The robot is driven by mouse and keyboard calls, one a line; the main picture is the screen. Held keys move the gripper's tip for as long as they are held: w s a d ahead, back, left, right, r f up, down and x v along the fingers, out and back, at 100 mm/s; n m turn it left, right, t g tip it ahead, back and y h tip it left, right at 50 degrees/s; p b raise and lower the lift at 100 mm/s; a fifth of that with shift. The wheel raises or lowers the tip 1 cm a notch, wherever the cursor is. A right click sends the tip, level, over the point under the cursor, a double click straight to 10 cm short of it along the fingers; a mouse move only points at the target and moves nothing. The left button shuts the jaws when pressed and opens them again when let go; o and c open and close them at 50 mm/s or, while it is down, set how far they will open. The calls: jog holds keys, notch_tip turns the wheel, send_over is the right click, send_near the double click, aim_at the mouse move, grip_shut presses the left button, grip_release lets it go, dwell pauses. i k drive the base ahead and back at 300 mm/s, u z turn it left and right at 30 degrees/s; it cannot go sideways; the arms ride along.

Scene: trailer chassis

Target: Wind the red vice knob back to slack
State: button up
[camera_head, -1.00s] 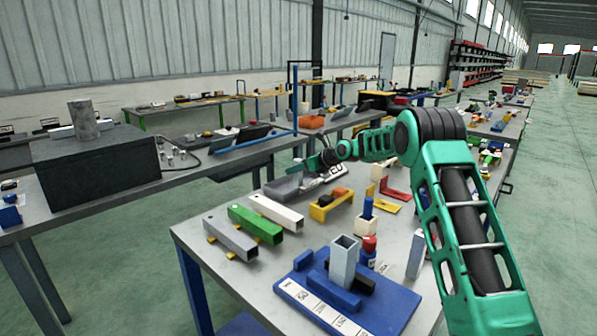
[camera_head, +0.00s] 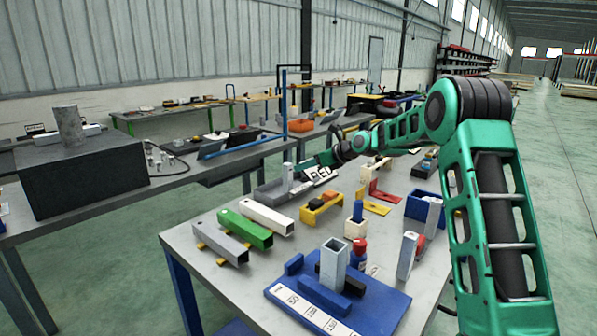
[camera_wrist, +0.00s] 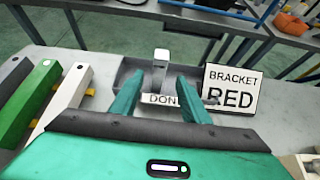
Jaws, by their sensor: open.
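A blue fixture (camera_head: 385,312) with an upright grey square tube (camera_head: 334,262) and blue blocks sits at the near end of the table. A small red-topped blue piece (camera_head: 359,246) stands just behind it; I cannot tell whether this is the vice knob. Another red part (camera_head: 420,246) shows to its right, partly hidden by a grey block. My gripper (camera_head: 330,161) is far from both, over the grey tray (camera_head: 268,194). In the wrist view, my gripper (camera_wrist: 160,76) is open, its fingers apart on either side of an upright grey piece (camera_wrist: 161,62) in the tray.
A "BRACKET RED" sign (camera_wrist: 232,90) stands right of the tray. Grey, green and white bars (camera_head: 245,228) lie on the left. A yellow bracket (camera_head: 322,208), a red angle piece (camera_head: 385,193) and a blue bin (camera_head: 424,207) crowd the table. Green floor is clear at right.

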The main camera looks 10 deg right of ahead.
aim_at(359, 244)
jog(key=z, duration=0.05)
jog(key=k, duration=1)
jog(key=u, duration=0.05)
